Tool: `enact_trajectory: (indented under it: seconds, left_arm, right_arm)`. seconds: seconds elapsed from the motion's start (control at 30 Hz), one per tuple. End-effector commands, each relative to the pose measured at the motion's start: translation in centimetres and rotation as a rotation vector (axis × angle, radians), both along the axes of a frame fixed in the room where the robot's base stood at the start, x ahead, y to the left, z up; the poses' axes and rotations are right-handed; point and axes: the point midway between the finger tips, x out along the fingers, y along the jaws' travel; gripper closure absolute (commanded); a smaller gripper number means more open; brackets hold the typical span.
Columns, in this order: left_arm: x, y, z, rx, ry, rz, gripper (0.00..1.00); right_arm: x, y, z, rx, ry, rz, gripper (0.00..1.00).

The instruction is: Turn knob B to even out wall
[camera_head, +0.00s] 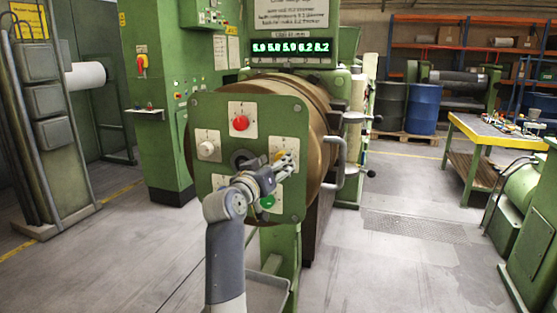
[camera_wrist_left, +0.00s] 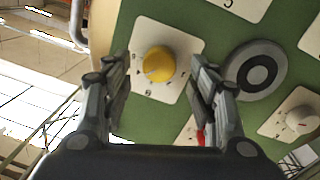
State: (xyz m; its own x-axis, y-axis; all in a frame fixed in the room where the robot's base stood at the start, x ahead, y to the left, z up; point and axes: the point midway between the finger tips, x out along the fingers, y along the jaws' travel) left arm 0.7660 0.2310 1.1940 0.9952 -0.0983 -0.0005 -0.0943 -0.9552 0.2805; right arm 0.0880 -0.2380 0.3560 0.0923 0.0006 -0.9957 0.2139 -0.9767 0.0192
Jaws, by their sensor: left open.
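A green panel (camera_head: 215,112) on the machine's front carries a red knob (camera_head: 240,123) at the top, a white knob (camera_head: 206,149) at the left, a yellow knob (camera_head: 279,154) at the right and a green knob (camera_head: 267,201) low down. I cannot read which label is B. My left gripper (camera_head: 287,163) is at the yellow knob and partly covers it. In the left wrist view the yellow knob (camera_wrist_left: 158,66) shows between the open fingers, apparently ahead of them, with no clear contact. My right gripper is not in view.
A lit display (camera_head: 292,50) above the panel shows several green readings near 5.8 to 6.2. A metal handle (camera_head: 340,160) sticks out right of the panel. A round hub (camera_wrist_left: 254,70) is beside the yellow knob.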

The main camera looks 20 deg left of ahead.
Motion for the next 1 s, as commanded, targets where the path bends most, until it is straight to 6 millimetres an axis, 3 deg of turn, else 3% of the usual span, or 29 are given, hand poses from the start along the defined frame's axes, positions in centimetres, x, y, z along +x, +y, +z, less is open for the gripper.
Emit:
enact_trajectory:
  seconds: [0.23, 0.6, 0.8, 1.0]
  left_arm:
    - [2.0, -0.2, 0.0, 0.0, 0.0, 0.0, 0.46]
    - [2.3, -0.2, 0.0, 0.0, 0.0, 0.0, 0.46]
    - [2.3, -0.2, 0.0, 0.0, 0.0, 0.0, 0.91]
    - [2.3, -0.2, 0.0, -0.003, 0.0, 0.0, 0.91]
  right_arm:
    - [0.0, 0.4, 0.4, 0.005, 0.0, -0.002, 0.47]
    - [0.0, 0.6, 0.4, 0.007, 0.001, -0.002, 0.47]
    - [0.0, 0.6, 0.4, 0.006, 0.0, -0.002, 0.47]
    - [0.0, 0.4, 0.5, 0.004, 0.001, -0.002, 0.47]
